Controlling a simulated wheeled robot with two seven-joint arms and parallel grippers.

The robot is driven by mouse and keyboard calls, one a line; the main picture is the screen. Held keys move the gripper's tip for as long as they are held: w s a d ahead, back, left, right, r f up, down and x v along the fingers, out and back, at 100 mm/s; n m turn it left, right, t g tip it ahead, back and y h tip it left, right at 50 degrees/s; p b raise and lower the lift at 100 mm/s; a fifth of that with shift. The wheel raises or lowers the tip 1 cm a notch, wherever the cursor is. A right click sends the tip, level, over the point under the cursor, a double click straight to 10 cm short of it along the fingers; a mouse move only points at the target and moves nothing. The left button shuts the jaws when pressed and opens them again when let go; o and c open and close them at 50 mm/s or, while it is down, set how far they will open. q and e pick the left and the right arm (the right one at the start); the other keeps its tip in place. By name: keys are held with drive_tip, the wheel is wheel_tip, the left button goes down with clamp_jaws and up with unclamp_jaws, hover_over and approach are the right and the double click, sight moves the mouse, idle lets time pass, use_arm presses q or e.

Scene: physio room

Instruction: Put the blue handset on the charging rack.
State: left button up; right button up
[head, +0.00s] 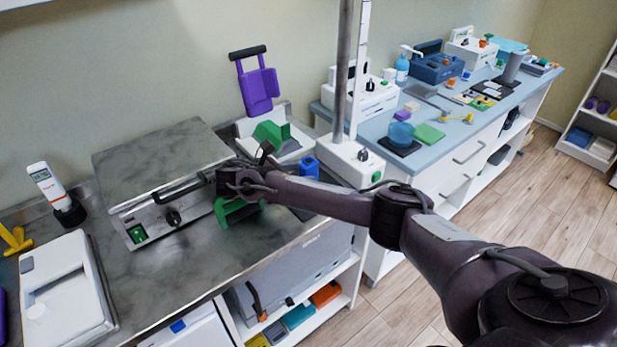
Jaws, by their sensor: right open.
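My right gripper (238,183) is open, seen small and dark at the end of the arm reaching in from the right. It is at the front right corner of a grey flat-topped device (158,165), close to its front handle. A green bracket-like piece (232,212) shows just below the gripper; whether they touch I cannot tell. A small blue object (309,167), possibly the handset, stands right of the gripper, behind my forearm. A white base with a green block (271,133) stands behind it; I cannot tell whether this is the charging rack. My left gripper is out of view.
A metal pole (343,90) rises from a white base right of the blue object. A white device (66,292) and a white handheld meter (46,184) stand at left. A purple holder (258,88) is at the back. The steel counter (170,285) is bare in front.

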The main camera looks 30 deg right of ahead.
sight(314, 171)
drive_tip(key=x, duration=0.5)
drive_tip(key=shift+d+f+p, duration=0.1)
drive_tip(key=shift+d+p, duration=0.2)
drive_tip(key=shift+p, duration=0.1)
clamp_jaws()
